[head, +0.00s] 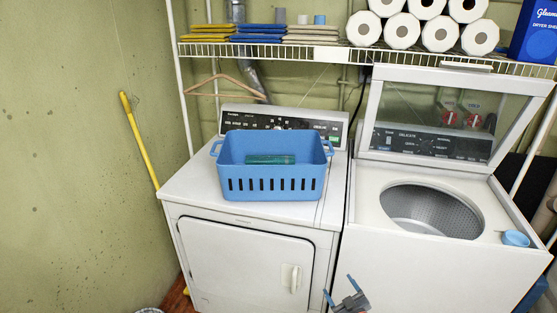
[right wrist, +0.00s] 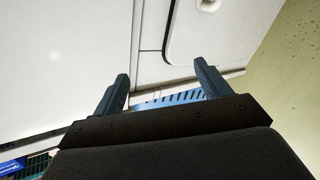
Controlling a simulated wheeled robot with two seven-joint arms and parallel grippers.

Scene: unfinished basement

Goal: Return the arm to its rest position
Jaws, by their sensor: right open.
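My right gripper (head: 340,289) is at the bottom of the head view, in front of the washer near its left front edge. It is open, its two blue fingers apart with nothing between them. In the right wrist view my right gripper (right wrist: 163,75) also shows spread fingers, with white machine fronts beyond. My left gripper is not in view. A blue basket (head: 270,184) stands upright on the white dryer (head: 205,190) and holds something green. The washer (head: 400,265) has its lid up and its drum open.
A light blue cup (head: 515,238) sits on the washer's right front corner. A wire shelf (head: 345,54) above holds folded cloths, white rolls (head: 403,30) and a blue box (head: 535,35). A yellow pole (head: 140,140) leans on the left wall. A hanger (head: 225,85) hangs below the shelf.

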